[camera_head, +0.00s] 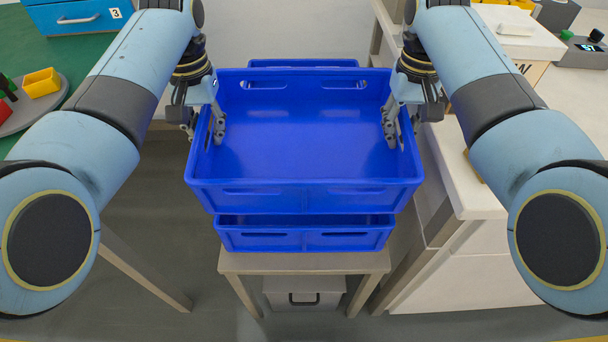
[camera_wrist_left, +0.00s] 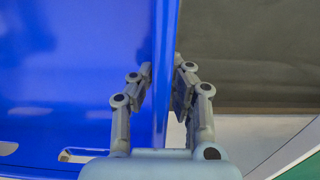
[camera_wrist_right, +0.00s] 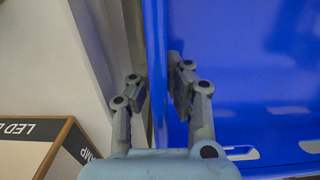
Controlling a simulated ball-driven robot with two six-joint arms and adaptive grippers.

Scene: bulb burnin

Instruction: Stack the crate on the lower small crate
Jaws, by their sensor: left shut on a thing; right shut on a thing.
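A large empty blue crate (camera_head: 300,195) is held level between my two arms in the head view. My left gripper (camera_head: 206,128) is shut on its left wall, one finger inside and one outside; the left wrist view shows the wall between the fingers (camera_wrist_left: 162,85). My right gripper (camera_head: 402,130) is shut on its right wall the same way, as the right wrist view shows (camera_wrist_right: 160,88). The lower small crate (camera_head: 305,240), also blue, stands on a small table directly below. The held crate hides most of it, and I cannot tell whether they touch.
The small table (camera_head: 300,262) has a grey box (camera_head: 303,292) beneath it. A white counter (camera_head: 470,185) stands close on the right. A green surface (camera_head: 60,65) with a yellow bin (camera_head: 41,82) is at the left. Another blue rim (camera_head: 303,63) shows behind the held crate.

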